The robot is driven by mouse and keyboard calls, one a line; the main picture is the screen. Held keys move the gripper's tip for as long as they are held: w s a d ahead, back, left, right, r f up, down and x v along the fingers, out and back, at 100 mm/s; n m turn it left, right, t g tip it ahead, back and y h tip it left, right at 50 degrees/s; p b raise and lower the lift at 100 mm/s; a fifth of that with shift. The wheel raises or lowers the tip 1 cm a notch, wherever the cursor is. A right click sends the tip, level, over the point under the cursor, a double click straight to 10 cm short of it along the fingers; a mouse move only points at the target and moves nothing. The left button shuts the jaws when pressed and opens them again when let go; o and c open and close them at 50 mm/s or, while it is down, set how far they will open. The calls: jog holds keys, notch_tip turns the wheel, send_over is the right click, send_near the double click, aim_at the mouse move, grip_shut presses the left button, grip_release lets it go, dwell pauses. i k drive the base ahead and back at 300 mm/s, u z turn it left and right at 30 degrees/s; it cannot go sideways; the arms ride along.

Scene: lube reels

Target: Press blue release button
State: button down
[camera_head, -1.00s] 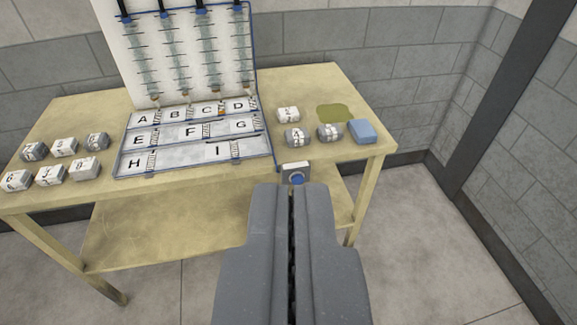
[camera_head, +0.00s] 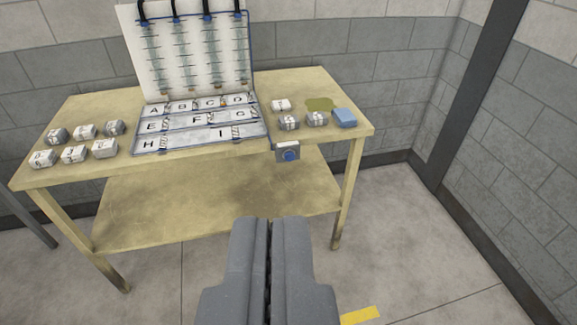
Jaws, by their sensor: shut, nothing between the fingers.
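The blue release button (camera_head: 291,155) is round and sits on a small grey box (camera_head: 280,147) fixed to the front edge of the table (camera_head: 200,166). My gripper (camera_head: 270,220) is shut and empty. In the picture it lies below the button and slightly left of it, with its tips clearly apart from the box. The whole button face shows, with nothing in front of it.
A lettered panel with an upright reel board (camera_head: 195,55) stands on the table. Several labelled blocks (camera_head: 74,154) lie at left, and several more lie at right beside a blue block (camera_head: 344,118). A yellow floor mark (camera_head: 360,315) shows at lower right.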

aim_at(290, 156)
jog(key=u, duration=0.15)
jog(key=i, duration=1.3)
jog(key=z, duration=0.35)
